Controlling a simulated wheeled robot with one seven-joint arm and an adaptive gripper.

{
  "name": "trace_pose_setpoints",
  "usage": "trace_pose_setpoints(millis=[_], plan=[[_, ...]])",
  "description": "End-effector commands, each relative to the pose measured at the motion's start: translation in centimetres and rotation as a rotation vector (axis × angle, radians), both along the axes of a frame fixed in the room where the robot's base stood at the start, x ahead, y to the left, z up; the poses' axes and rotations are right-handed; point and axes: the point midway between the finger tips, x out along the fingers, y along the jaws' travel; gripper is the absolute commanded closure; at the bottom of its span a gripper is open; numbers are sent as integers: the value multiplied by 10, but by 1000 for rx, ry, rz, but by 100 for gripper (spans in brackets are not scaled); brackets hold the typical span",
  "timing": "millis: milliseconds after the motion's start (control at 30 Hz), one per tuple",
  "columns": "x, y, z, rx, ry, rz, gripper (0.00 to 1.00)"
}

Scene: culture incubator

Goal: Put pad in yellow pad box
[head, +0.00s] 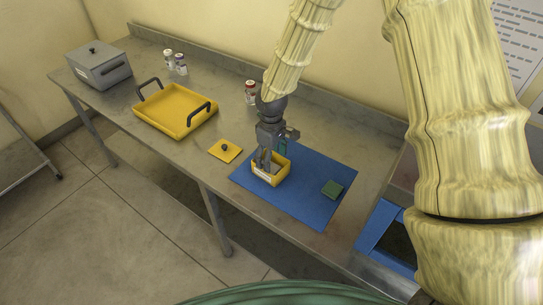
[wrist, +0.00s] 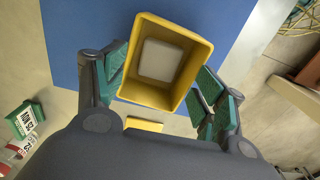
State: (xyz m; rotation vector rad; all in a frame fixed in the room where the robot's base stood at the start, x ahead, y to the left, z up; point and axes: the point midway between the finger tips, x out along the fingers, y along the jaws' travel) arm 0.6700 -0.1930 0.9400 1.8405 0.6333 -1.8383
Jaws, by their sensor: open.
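A small open yellow box (head: 268,177) with a white label stands on the blue mat. It also shows in the wrist view (wrist: 132,84), where a flat whitish pad (wrist: 160,60) lies on its floor. My gripper (head: 272,154) is right over the box, pointing down. In the wrist view my gripper (wrist: 161,72) is open, with its green-padded fingers on either side of the box. I cannot tell whether the fingers touch its walls.
A yellow lid (head: 225,150) with a dark knob lies left of the blue mat (head: 300,203). Further left are a yellow tray (head: 172,123) and a grey lidded box (head: 99,67). Small bottles (head: 174,63) stand along the back. Another bottle (head: 250,91) stands behind my gripper.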

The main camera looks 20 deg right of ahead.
Motion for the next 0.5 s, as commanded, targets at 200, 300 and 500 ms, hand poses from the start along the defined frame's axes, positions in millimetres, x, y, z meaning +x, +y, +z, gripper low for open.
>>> trace_pose_setpoints(millis=[200,300,500], plan=[[1,0,16,1,-3,-1,29],[1,0,25,0,-4,-1,29],[1,0,52,2,-4,-1,29]])
